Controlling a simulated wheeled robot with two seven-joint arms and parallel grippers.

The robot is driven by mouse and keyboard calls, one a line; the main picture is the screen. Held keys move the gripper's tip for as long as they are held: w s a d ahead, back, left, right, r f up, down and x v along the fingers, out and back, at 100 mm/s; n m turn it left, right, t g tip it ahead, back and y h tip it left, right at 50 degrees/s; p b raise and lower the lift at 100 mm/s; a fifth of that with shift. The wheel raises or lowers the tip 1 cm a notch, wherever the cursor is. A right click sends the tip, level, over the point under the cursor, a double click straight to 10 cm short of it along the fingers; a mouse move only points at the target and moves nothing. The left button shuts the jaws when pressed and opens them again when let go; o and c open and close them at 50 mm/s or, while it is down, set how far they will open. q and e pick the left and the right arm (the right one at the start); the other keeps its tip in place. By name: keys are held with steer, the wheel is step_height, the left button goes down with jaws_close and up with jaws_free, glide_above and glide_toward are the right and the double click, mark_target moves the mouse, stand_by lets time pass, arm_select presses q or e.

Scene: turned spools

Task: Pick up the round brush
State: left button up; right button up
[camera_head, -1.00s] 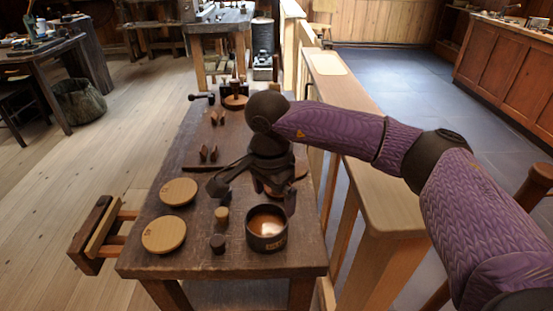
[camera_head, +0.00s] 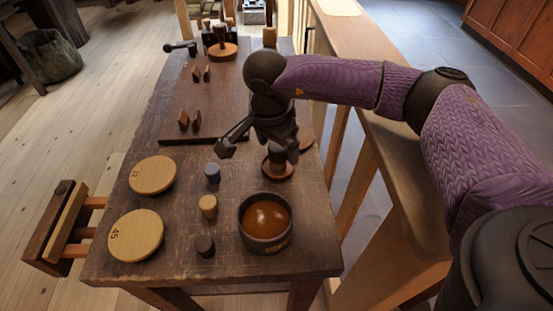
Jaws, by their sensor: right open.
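A small dark upright piece (camera_head: 277,156) stands on a round reddish-brown base (camera_head: 277,172) on the workbench, just behind the bowl. It may be the round brush, but its top is partly covered by my gripper and I cannot be sure. My right gripper (camera_head: 260,149) hangs over it, pointing down, with its fingers spread to either side of it in the picture. The gripper is open and I see nothing held in it. Whether a finger touches the piece is unclear. My left gripper is not in view.
A dark bowl of amber liquid (camera_head: 266,242) stands near the bench's front edge (camera_head: 215,275). Small pegs (camera_head: 208,206) stand left of it, then two pale discs (camera_head: 136,235). A dark strip (camera_head: 203,140) and another round base with an upright handle (camera_head: 223,53) are farther back. A wooden rail (camera_head: 385,140) runs along the right.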

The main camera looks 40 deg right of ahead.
steer(key=shift+d+f, duration=0.15)
steer(key=shift+f, duration=0.7)
steer(key=shift+r, duration=0.2)
steer(key=shift+c, duration=1.3)
jaws_close()
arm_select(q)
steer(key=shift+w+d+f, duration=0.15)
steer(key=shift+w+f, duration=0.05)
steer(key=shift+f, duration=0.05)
arm_select(e)
steer(key=shift+r, duration=0.1)
step_height(320, 180, up, 10)
steer(key=p, duration=0.4)
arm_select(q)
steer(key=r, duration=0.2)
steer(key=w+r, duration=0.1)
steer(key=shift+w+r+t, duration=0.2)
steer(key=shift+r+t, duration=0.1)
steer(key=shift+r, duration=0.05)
arm_select(e)
steer(key=shift+c, duration=1.7)
jaws_free()
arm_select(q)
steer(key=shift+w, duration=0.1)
arm_select(e)
steer(key=c, duration=0.6)
